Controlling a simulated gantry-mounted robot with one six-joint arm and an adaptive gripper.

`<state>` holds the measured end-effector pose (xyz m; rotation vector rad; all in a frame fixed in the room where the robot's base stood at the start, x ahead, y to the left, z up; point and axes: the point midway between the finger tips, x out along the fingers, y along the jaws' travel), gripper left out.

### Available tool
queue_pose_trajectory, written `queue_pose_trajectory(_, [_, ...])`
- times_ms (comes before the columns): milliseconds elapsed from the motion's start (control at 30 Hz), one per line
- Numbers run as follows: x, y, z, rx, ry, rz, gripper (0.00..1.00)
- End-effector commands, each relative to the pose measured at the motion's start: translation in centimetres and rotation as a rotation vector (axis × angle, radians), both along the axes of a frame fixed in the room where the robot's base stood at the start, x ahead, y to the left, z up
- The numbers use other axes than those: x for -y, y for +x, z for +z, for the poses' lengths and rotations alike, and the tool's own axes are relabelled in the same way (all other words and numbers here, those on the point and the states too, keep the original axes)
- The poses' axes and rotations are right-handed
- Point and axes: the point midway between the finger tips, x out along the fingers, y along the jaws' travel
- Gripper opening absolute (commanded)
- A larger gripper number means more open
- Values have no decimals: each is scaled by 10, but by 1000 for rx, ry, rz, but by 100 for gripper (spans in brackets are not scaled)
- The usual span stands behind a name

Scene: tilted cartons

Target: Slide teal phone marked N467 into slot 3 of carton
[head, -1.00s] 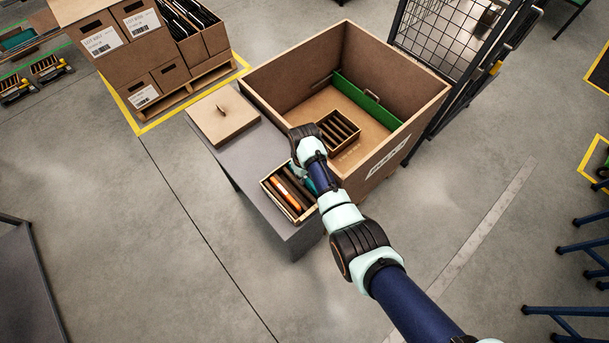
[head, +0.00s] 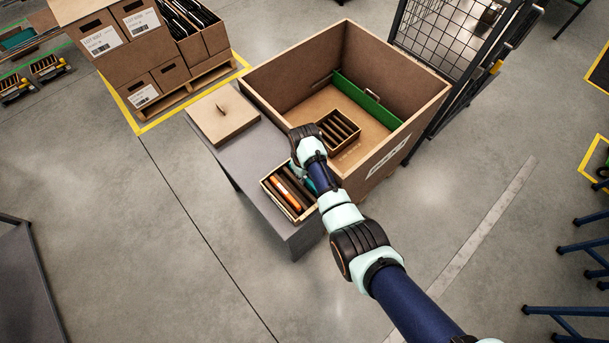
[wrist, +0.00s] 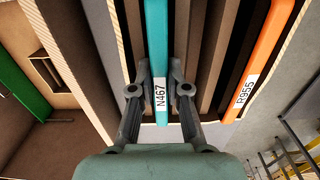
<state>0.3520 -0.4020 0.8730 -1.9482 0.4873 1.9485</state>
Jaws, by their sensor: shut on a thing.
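The teal phone marked N467 (wrist: 157,45) is between the two fingers of my gripper (wrist: 158,80), which is shut on it near the labelled end. It is over or in a slotted box (wrist: 85,50) with dark dividers; I cannot tell how far it sits in its slot. In the head view my arm mostly hides the phone, and a small teal part (head: 309,185) shows beside it. The slotted box (head: 302,216) is on the grey table. A second slotted carton (head: 325,142), its slots looking empty, stands inside the large cardboard bin (head: 285,68).
An orange phone marked R955 (wrist: 262,55) stands in the slotted box, right of the teal one. A green panel (head: 370,100) lies along the bin's far inner side. A brown lid (head: 222,115) rests on the grey table (head: 245,165). A wire cage (head: 445,40) stands behind the bin.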

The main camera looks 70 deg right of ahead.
Motion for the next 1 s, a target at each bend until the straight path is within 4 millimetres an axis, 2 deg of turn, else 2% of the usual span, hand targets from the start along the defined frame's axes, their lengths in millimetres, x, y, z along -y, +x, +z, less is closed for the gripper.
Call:
queue_pose_trajectory(200, [0, 0, 0, 0, 0, 0, 0])
queue_pose_trajectory(233, [0, 0, 0, 0, 0, 0, 18])
queue_pose_trajectory(400, [0, 0, 0, 0, 0, 0, 44])
queue_pose_trajectory(733, [0, 0, 4, 0, -1, 0, 44])
queue_pose_trajectory(867, [1, 1, 26, 3, -4, 0, 44])
queue_pose_trajectory(1000, [1, 1, 62, 3, -4, 0, 44])
